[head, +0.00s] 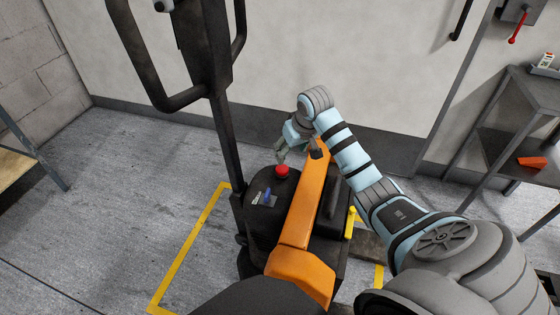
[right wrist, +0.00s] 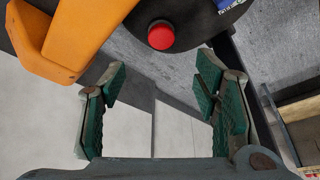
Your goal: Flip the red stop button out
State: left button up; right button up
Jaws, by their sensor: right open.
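The red stop button (head: 282,170) is a round red knob on the dark top of a pallet truck (head: 258,215). My right gripper (head: 296,155) is open and empty, just beyond and above the button in the head view. In the right wrist view, the red button (right wrist: 161,35) lies ahead of the open green-padded fingers (right wrist: 160,76), near the top middle. The fingers appear apart from the button. My left gripper is not in view.
A blue switch (head: 266,197) sits near the button. The truck's dark tiller (head: 225,130) rises on the left. A dark shelf (head: 508,150) stands at right.

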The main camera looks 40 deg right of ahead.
jog(key=b, duration=0.4)
send_near(283, 169)
jog(key=x, duration=0.5)
jog(key=shift+a, duration=0.1)
jog(key=b+x, duration=0.1)
jog(key=x, duration=0.2)
jog(key=shift+w, duration=0.1)
jog(key=shift+w+f+b, duration=0.15)
jog(key=shift+f+b, duration=0.15)
jog(key=shift+f, duration=0.1)
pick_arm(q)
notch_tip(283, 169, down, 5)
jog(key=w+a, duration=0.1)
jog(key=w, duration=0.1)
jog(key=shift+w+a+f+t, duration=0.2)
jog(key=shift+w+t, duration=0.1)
pick_arm(e)
jog(key=shift+r, duration=0.1)
jog(key=shift+c, duration=0.6)
